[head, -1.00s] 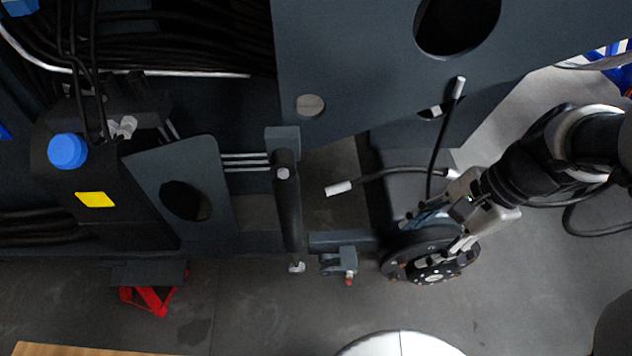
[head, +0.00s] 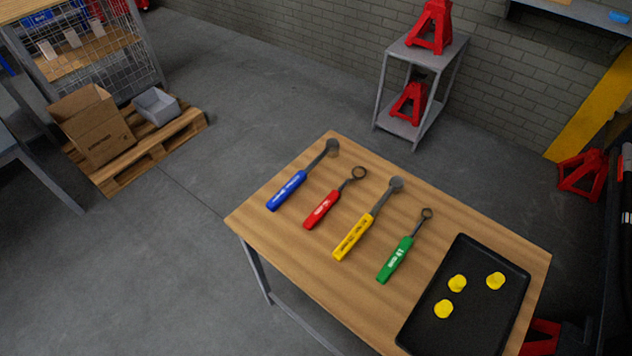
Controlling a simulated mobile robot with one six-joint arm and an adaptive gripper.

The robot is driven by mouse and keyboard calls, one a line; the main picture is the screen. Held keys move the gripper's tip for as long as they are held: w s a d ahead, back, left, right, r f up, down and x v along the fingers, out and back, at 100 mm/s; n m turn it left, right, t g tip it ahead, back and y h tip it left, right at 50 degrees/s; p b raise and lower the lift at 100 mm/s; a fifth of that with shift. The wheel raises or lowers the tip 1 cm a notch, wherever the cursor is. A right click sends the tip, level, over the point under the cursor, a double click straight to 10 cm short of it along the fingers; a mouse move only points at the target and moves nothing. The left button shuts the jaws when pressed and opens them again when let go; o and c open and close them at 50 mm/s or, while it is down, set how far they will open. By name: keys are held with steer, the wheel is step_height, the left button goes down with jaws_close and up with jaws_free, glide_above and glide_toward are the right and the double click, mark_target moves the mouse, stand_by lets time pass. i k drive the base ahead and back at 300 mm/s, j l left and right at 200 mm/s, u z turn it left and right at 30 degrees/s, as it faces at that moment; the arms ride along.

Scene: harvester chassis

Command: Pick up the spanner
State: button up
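Tools with coloured handles lie side by side on a wooden table (head: 300,235) in the head view. A blue-handled tool (head: 288,190) with a solid-looking round head is leftmost. Beside it is a red-handled spanner (head: 322,208) with an open ring end. A yellow-handled tool (head: 354,236), also with a solid-looking round head, follows. A green-handled spanner (head: 395,259) with a small ring end is rightmost. They lie apart, ring or round ends pointing away from me. The frames do not show which one the task means. My gripper is not in the current view.
A black tray (head: 474,322) with yellow caps (head: 457,283) sits on the table's right end. A grey trolley (head: 421,95) with red stands (head: 430,28) is behind. A pallet (head: 190,125) with a cardboard box (head: 92,125) is at left. The floor between is clear.

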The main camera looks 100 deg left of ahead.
mark_target(328, 203)
steer(key=u, duration=0.45)
steer(key=j+u, duration=0.1)
steer(key=u, duration=0.35)
steer(key=j+u, duration=0.1)
steer(key=u, duration=0.8)
steer(key=j+u, duration=0.1)
steer(key=u, duration=0.8)
steer(key=i+u, duration=0.1)
steer(key=u, duration=0.35)
steer(key=z, duration=2.5)
steer(key=k+z, duration=0.1)
steer(key=z, duration=2.4)
steer(key=l+u, duration=0.1)
steer(key=u, duration=4.6)
